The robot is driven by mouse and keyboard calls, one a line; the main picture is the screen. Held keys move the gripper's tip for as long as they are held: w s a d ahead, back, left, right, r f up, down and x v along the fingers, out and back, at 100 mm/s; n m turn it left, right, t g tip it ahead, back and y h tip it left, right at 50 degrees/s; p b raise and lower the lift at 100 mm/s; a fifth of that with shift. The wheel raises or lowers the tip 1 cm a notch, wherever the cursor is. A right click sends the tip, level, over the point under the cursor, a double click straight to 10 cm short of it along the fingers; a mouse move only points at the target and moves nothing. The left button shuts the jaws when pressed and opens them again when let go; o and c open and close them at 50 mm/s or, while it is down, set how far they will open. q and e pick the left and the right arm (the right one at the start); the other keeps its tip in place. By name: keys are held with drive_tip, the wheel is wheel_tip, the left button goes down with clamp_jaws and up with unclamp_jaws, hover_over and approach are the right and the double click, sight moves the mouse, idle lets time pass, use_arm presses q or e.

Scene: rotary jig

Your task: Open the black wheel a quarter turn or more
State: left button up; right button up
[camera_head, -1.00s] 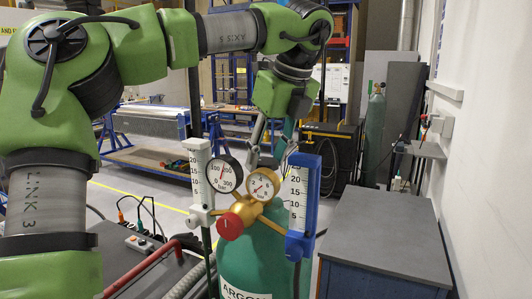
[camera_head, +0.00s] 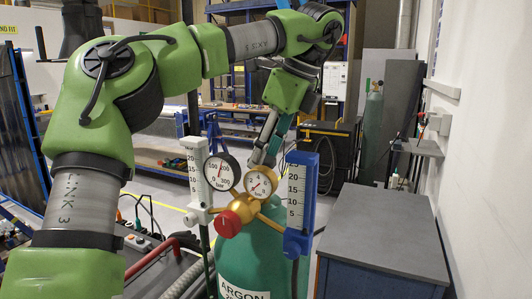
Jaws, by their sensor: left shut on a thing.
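A green gas cylinder (camera_head: 258,255) labelled ARGON stands upright at the centre. On it sits a brass regulator with a red knob (camera_head: 228,223), a left gauge (camera_head: 222,172) and a right gauge (camera_head: 261,181). My left gripper (camera_head: 264,152) comes down from above, just behind the gauges, its fingers seen close together at the cylinder's valve. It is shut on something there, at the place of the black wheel. The wheel itself is hidden behind the gauges and fingers, so its angle cannot be read. My right gripper is out of view.
A white flow tube (camera_head: 197,176) and a blue flow tube (camera_head: 302,192) flank the gauges closely. A grey-topped blue cabinet (camera_head: 385,235) stands at right, its top clear. A red bar and hoses lie at lower left.

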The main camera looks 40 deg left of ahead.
use_arm(q)
drive_tip(key=o, duration=1.1)
